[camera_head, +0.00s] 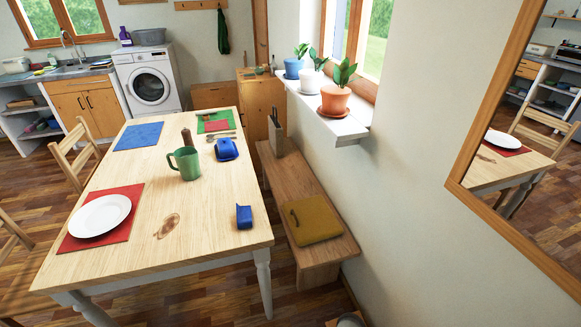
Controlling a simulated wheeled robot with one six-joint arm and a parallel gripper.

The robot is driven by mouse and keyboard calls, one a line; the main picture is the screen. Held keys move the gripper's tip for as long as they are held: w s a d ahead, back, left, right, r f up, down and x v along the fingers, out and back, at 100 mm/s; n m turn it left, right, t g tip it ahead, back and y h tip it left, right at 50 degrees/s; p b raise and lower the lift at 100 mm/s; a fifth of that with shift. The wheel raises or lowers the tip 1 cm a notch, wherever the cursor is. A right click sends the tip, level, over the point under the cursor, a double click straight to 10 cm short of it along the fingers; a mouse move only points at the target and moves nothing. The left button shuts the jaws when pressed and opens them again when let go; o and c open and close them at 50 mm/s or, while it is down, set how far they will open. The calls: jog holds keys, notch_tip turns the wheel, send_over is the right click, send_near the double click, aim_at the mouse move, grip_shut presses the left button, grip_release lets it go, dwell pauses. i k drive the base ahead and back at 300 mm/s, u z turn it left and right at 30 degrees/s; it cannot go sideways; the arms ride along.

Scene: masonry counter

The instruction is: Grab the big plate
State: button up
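A big white round plate (100,215) lies on a red placemat (128,234) at the near left part of the wooden table (200,235). Nothing covers the plate. It also shows in the wall mirror at the right. My gripper is not visible in this view.
A green mug (185,163), a blue butter dish (226,149), a small blue object (243,217) and a blue placemat (139,136) are on the table. Chairs (72,158) stand along its left side. A bench (300,200) with a yellow cushion (314,220) stands at its right.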

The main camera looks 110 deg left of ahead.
aim_at(98, 217)
jog(key=z, duration=5.75)
jog(key=i, duration=2.4)
jog(key=z, duration=2.45)
jog(key=i, duration=0.4)
jog(key=u, duration=0.1)
